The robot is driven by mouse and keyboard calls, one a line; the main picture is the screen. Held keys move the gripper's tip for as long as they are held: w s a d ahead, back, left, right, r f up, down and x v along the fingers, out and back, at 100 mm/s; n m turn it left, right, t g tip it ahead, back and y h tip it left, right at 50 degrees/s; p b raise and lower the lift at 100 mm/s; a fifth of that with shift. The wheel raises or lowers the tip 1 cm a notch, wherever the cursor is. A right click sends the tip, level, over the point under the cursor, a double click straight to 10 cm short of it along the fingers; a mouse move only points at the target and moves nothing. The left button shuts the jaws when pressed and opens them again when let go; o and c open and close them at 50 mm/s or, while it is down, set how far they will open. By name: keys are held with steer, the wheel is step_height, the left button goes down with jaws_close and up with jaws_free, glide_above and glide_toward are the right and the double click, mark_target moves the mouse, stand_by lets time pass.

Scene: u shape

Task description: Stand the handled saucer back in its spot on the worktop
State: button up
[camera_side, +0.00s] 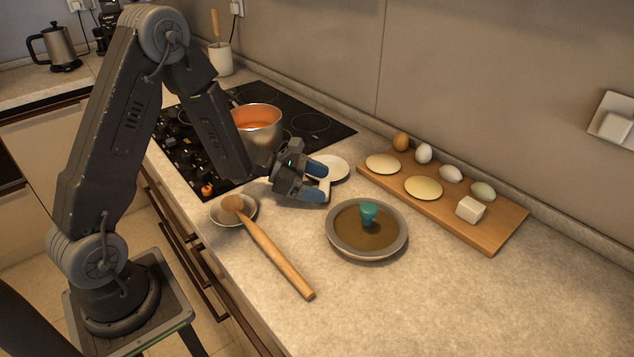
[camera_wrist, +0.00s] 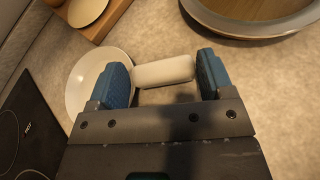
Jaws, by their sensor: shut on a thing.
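The handled saucer (camera_side: 334,167) is a small white round dish beside the hob's right edge; its pale handle shows at my gripper. In the wrist view the saucer (camera_wrist: 84,72) lies at the left, partly hidden by the left finger. My gripper (camera_side: 318,180) has blue fingertips and is shut on the pale handle, which spans between the fingers in the wrist view (camera_wrist: 165,73). The saucer looks about level and low over the worktop (camera_side: 440,300). I cannot tell whether it touches the surface.
A round grey-rimmed dish (camera_side: 335,247) with a teal knob stands in front. A wooden board (camera_side: 508,222) with eggs, pale discs and a white block lies right. A wooden spoon (camera_side: 275,255) rests on a small bowl (camera_side: 222,213). A pot (camera_side: 262,133) sits on the hob. The front right worktop is clear.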

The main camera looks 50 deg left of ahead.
steer(key=o, duration=1.5)
steer(key=shift+f, duration=0.1)
steer(key=shift+c, duration=0.2)
